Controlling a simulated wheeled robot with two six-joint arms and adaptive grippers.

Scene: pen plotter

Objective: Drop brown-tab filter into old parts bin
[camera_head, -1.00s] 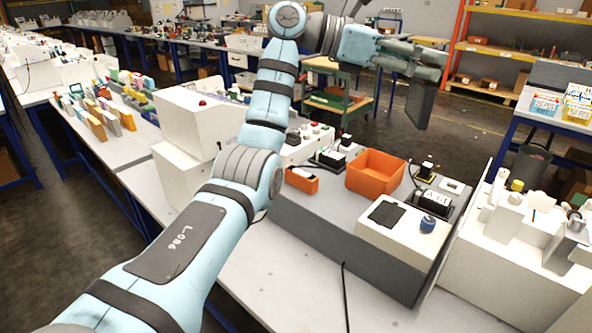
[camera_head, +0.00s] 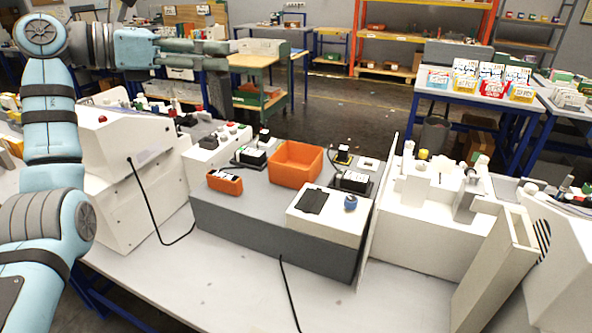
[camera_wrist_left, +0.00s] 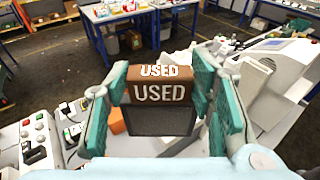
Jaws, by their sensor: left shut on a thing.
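My left gripper (camera_head: 216,52) is at the upper left of the head view, raised above the workbench. It is shut on the brown-tab filter (camera_head: 218,92), which hangs down as a dark panel. The left wrist view shows the gripper (camera_wrist_left: 158,84) with its green fingers on either side of the filter (camera_wrist_left: 160,121). The filter's brown tab (camera_wrist_left: 160,92) reads "USED". An open orange bin (camera_head: 296,164) stands on the grey machine, right of and lower than the filter. No label shows on it, so I cannot tell whether it is the old parts bin. My right gripper is out of view.
The grey machine (camera_head: 270,232) also carries a small orange holder (camera_head: 225,182), a white box with a blue knob (camera_head: 350,203) and black devices. White machines (camera_head: 130,160) stand at the left and right. Labelled boxes (camera_head: 492,86) sit on a back table. The bench front (camera_head: 230,285) is mostly clear.

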